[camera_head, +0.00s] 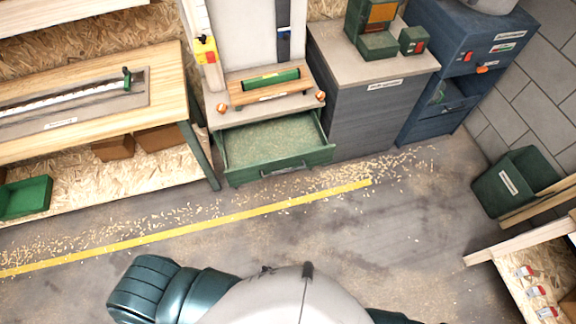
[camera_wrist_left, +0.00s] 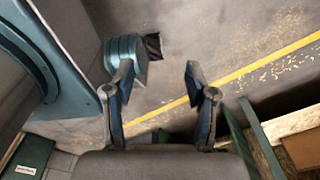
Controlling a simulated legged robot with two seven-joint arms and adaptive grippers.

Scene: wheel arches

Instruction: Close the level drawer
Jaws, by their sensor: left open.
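The level drawer (camera_head: 278,170) is green and stands pulled out from the cabinet below a pale top in the head view. Its inside is visible and looks empty, with a speckled base. A handle (camera_head: 283,168) is on its front panel. A green level (camera_head: 270,79) lies on a wooden board on top of that cabinet. My left gripper (camera_wrist_left: 158,75) shows in the left wrist view, its two fingers apart with nothing between them, above the floor. It is not visible in the head view, so its distance from the drawer cannot be told. My right gripper is in neither view.
A wooden workbench (camera_head: 95,110) with a green leg stands left of the drawer. A grey cabinet (camera_head: 360,115) stands close on its right. Open floor with shavings and a yellow line (camera_head: 200,225) lies in front. A green bin (camera_head: 515,182) is at the right.

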